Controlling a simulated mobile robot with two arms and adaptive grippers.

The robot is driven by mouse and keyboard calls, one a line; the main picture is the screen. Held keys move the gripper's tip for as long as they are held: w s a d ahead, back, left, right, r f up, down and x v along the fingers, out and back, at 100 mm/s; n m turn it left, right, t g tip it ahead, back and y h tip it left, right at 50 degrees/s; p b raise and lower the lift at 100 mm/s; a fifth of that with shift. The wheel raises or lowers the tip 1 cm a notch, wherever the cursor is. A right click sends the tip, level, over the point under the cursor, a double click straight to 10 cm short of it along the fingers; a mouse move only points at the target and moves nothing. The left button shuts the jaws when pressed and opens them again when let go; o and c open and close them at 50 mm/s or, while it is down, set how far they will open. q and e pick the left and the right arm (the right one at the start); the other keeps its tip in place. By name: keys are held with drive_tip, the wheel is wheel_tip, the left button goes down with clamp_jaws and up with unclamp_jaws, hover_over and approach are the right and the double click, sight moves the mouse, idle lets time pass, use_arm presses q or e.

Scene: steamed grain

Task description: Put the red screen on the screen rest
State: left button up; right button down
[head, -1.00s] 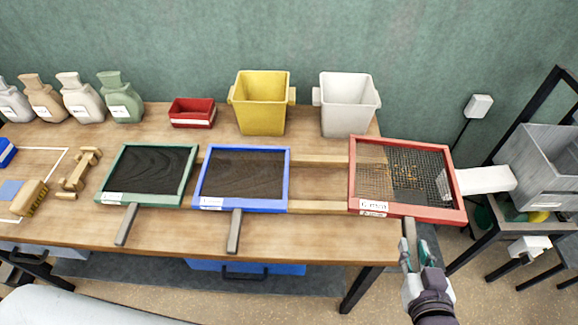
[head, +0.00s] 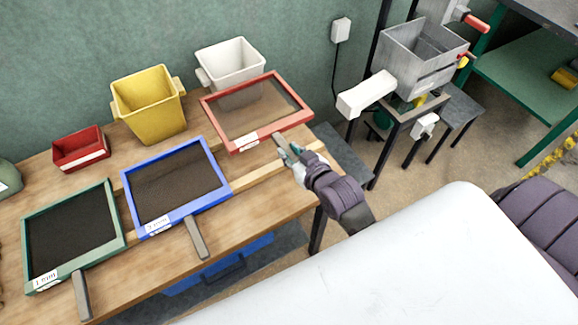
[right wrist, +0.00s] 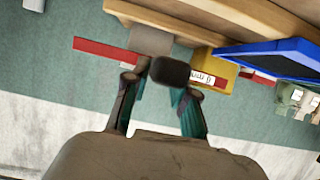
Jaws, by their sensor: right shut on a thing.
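The red screen (head: 236,147) is in the air above the right end of the bench, in front of the white bin, whose lower part shows through its mesh. My right gripper (head: 285,150) is shut on its dark handle, at the frame's near side. In the right wrist view the fingers (right wrist: 160,95) close around the handle's dark end (right wrist: 170,72), and parts of the red frame (right wrist: 105,51) show behind. Two pale wooden rails (head: 268,170) run along the bench below; I cannot tell for certain that they are the screen rest. My left gripper is out of view.
The blue screen (head: 153,232) and green screen (head: 116,222) lie left on the bench. Behind stand the white bin (head: 230,58), yellow bin (head: 148,108) and red tray (head: 80,148). A grey metal hopper (head: 425,65) and white block (head: 367,95) are to the right.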

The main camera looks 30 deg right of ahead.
drive_tip(key=shift+f, duration=3.8)
drive_tip(key=c, duration=0.9)
unclamp_jaws()
drive_tip(key=shift+f, duration=0.15)
